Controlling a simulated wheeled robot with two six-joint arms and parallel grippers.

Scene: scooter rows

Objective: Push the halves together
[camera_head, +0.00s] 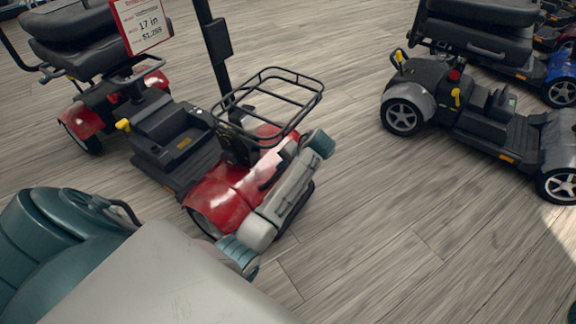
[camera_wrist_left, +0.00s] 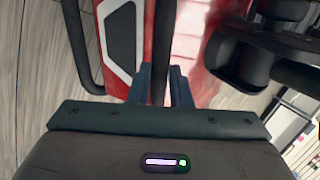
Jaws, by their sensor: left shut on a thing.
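The red scooter's front half (camera_head: 222,190) stands on the floor left of centre in the head view, with red nose and wire basket (camera_head: 272,102). Its rear half (camera_head: 90,112), with a black seat (camera_head: 72,40) and red fenders, stands behind it at upper left. I cannot tell whether the halves touch. My left arm lies across the front of the nose in the head view; its fingertips are hard to make out there. In the left wrist view my left gripper (camera_wrist_left: 163,84) is shut on a black bar (camera_wrist_left: 161,45) beside red bodywork (camera_wrist_left: 192,40). My right gripper is out of view.
A grey scooter (camera_head: 470,110) stands at the right, with more scooters (camera_head: 560,75) behind it at the far right. A price sign (camera_head: 140,22) stands by the seat. Wood-look floor (camera_head: 420,240) is clear at lower right.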

